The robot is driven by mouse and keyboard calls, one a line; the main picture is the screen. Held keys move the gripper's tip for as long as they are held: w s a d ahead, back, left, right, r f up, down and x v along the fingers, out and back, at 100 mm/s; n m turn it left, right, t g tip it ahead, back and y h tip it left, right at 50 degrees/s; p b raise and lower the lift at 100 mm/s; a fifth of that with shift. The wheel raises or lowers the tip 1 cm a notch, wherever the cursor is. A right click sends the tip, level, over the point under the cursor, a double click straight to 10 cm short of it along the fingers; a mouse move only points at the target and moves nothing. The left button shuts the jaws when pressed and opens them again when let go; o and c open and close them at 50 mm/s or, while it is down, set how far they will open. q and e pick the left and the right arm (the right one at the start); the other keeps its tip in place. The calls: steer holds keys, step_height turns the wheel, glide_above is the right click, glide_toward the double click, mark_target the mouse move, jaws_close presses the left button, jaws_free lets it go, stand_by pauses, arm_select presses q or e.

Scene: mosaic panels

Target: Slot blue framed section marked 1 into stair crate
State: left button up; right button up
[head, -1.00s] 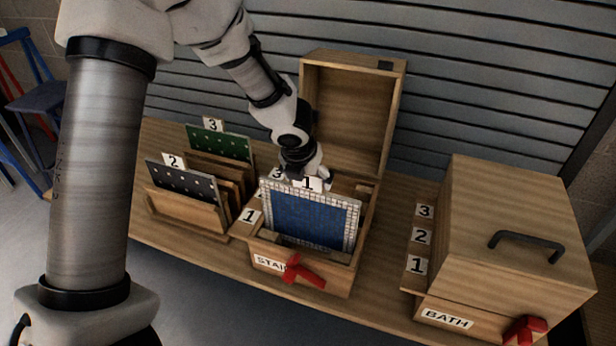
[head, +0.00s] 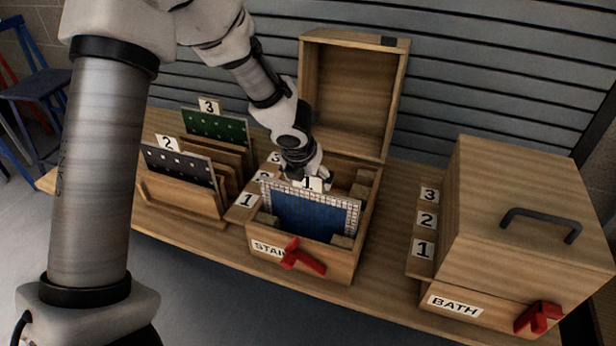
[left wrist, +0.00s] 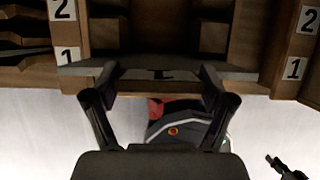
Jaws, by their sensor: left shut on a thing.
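The blue panel with a white mosaic frame (head: 310,218), marked 1 on its top tab, stands upright in the front part of the open stair crate (head: 330,264). Its lower part is hidden behind the crate's front wall. My left gripper (head: 306,180) is shut on the panel's top edge at the tab. In the left wrist view the panel's top edge (left wrist: 160,73) runs between the fingers of my left gripper (left wrist: 160,80). Whether the panel touches the crate floor cannot be seen.
The crate's lid (head: 352,95) stands open behind. A rack (head: 180,198) at left holds a dark panel marked 2 (head: 180,166) and a green panel marked 3 (head: 216,128). The closed bath crate (head: 520,210) stands at right, with a red latch in front.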

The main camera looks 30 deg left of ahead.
arm_select(q)
steer(key=shift+r, duration=0.1)
steer(key=o, duration=1.7)
steer(key=v, duration=1.2)
